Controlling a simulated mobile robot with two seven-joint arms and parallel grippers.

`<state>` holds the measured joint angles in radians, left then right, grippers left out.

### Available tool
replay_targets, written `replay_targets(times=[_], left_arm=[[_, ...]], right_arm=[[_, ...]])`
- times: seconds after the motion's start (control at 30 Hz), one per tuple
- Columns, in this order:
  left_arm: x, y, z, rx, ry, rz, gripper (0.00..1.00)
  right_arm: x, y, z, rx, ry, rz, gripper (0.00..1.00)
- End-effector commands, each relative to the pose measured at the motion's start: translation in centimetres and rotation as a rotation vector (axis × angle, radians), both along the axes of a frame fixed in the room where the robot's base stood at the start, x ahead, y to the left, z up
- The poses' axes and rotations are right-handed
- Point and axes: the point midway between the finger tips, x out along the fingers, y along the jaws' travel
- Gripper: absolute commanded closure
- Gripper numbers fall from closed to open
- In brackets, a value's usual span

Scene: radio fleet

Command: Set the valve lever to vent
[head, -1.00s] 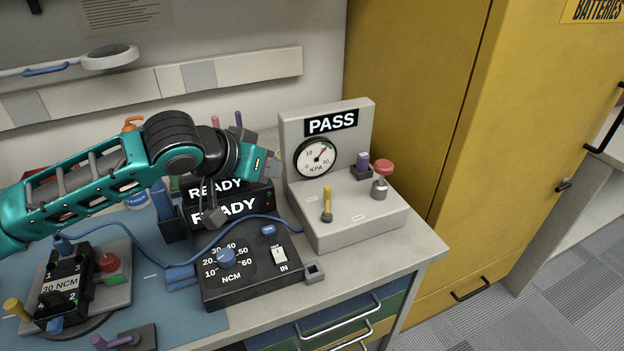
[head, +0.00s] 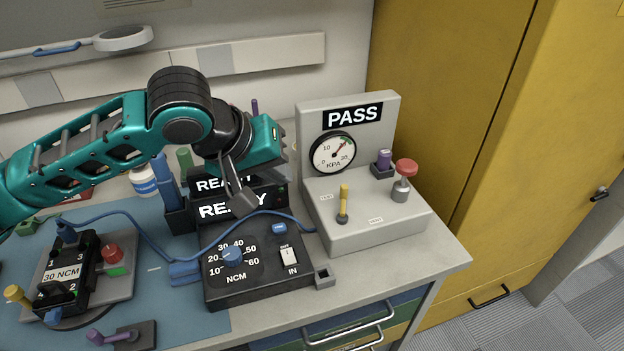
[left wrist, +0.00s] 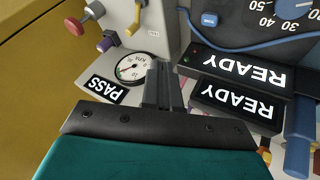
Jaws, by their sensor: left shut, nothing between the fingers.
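The valve lever (head: 343,203) is a yellow handle standing roughly upright on the flat base of the grey pressure tester (head: 350,235). Small labels lie to its left and right, too small to read surely. A round KPA gauge (head: 333,153) and a PASS display (head: 353,115) are on the upright panel behind. My left gripper (head: 243,200) is shut and empty, in front of the READY displays and left of the lever, apart from it. In the left wrist view, the closed fingers (left wrist: 163,85) show beside the gauge, and the lever (left wrist: 135,20) is near the top edge. My right gripper is not in view.
A red knob (head: 405,168) and a purple knob (head: 384,158) stand right of the lever. A black NCM box (head: 255,280) with a blue cable is in front of the READY displays. A yellow cabinet (head: 440,110) rises at the right.

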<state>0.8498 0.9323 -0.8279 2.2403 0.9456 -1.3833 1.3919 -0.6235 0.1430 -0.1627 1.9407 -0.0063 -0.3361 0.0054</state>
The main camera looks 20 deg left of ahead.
Motion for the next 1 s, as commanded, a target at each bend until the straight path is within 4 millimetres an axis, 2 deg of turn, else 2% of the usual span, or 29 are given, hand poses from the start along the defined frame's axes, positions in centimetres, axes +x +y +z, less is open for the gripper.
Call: replay_targets(times=[0.17, 0.5, 0.7, 1.0], left_arm=[[1.3, -0.8, -2.3, 0.0, 0.002, -0.002, 1.0], [5.2, -2.8, -8.1, 0.001, 0.0, -0.002, 1.0], [6.3, -5.4, -7.7, -0.001, -0.003, -0.005, 1.0], [6.7, -6.3, -7.7, 0.001, -0.001, -0.003, 1.0]], right_arm=[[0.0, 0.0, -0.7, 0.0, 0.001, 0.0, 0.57], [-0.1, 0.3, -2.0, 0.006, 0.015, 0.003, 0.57], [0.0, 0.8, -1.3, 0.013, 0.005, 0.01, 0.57], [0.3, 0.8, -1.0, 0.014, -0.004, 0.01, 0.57]])
